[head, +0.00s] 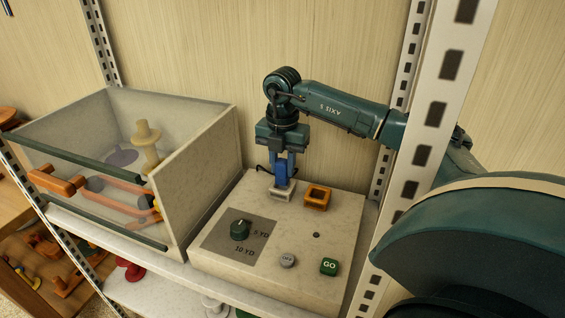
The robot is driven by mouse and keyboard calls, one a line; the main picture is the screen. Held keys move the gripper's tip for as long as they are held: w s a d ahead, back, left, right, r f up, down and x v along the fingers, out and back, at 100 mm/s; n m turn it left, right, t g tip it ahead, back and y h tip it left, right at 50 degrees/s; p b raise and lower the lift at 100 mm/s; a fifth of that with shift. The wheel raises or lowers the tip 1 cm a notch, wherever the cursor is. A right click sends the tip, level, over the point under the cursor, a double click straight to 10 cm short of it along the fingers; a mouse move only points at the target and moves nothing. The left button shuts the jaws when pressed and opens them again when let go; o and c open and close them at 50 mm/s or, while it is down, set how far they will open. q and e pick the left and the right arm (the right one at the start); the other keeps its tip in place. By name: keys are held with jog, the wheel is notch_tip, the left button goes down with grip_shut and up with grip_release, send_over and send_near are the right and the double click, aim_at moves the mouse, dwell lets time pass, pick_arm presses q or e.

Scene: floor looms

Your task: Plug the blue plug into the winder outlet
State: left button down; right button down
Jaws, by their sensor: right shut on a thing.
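My right gripper (282,156) points straight down and is shut on the blue plug (280,174). A dark cord shows at the left of the plug. The plug is upright over a whitish square outlet (283,191) at the back of the winder's control box (285,225). Its lower end meets the outlet in the picture; I cannot tell whether it is inside or just above. An orange square outlet (317,197) sits to the right and looks empty. My left gripper is not in view.
The box top has a green dial (240,229), a grey button (287,260) and a green GO button (329,267). A clear-fronted winder case (190,175) stands close on the left. A perforated shelf post (437,110) rises in front of my right arm.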

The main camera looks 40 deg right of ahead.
aim_at(283, 161)
jog(key=shift+f+b, duration=0.65)
jog(key=shift+f, duration=0.75)
jog(key=c, duration=1.1)
grip_release()
jog(key=shift+o, duration=0.2)
notch_tip(283, 161, up, 13)
jog(key=shift+r+p, duration=0.15)
jog(key=shift+p, duration=0.15)
jog(key=shift+s, duration=0.1)
